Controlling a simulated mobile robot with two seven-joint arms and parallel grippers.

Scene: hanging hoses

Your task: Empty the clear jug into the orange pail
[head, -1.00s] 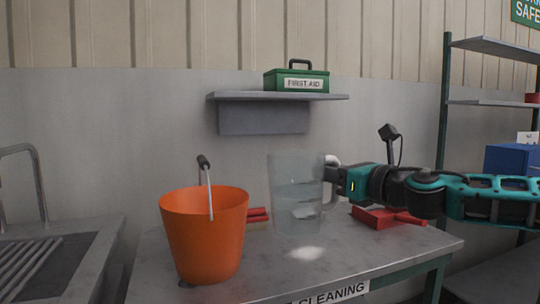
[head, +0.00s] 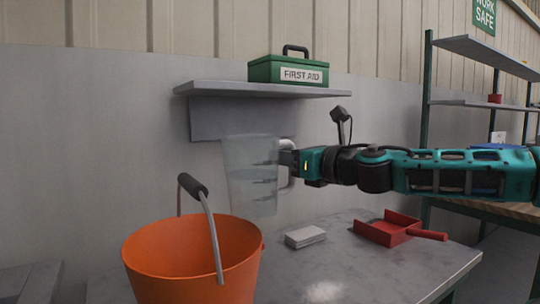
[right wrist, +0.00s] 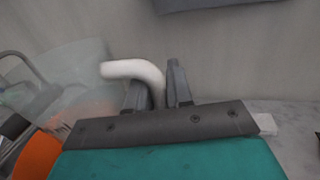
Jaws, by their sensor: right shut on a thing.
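The clear jug (head: 252,178) is held up above the table, slightly tilted, just above and right of the pail's rim. Marks and some faint contents show through its wall. The orange pail (head: 195,268) stands upright on the table with its handle raised; its inside bottom is hidden. My right gripper (head: 291,163) is shut on the jug's handle. In the right wrist view the pale handle (right wrist: 140,72) sits between my fingers (right wrist: 160,92), with the clear jug (right wrist: 65,80) to the left. My left gripper does not show.
A red dustpan (head: 390,228) and a grey block (head: 305,237) lie on the grey table (head: 340,275). A wall shelf (head: 265,90) with a green first aid box (head: 288,69) is above and behind the jug. Shelving (head: 425,130) stands at the right.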

